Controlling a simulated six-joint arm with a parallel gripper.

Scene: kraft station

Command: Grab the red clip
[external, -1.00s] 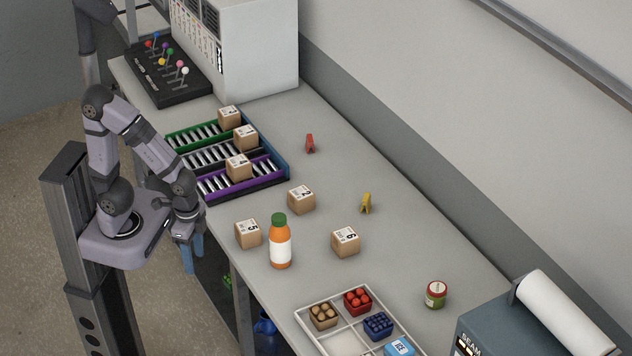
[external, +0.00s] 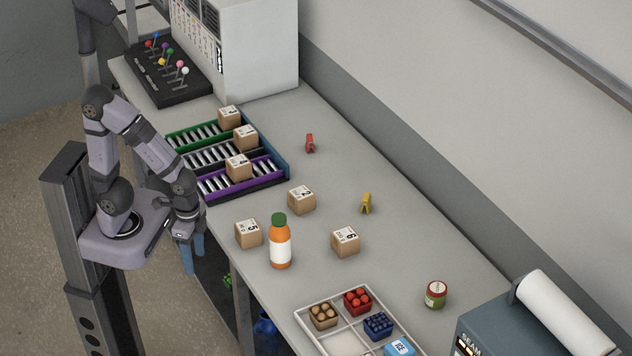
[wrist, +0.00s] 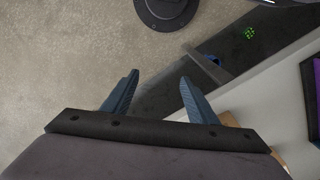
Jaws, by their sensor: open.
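The red clip (external: 310,143) stands on the grey table towards the back, to the right of the roller lanes. It is not in the wrist view. My gripper (external: 193,258) hangs beside the table's front edge, low and far to the left of the clip. In the wrist view my gripper (wrist: 158,85) shows two blue fingers spread apart with nothing between them. Below them are the floor and a dark lower shelf.
Several numbered boxes, one a box marked 2 (external: 301,199), and an orange bottle (external: 280,246) stand between my gripper and the clip. Roller lanes (external: 275,186) lie to the clip's left. A yellow clip (external: 366,203) stands nearer. The table around the red clip is clear.

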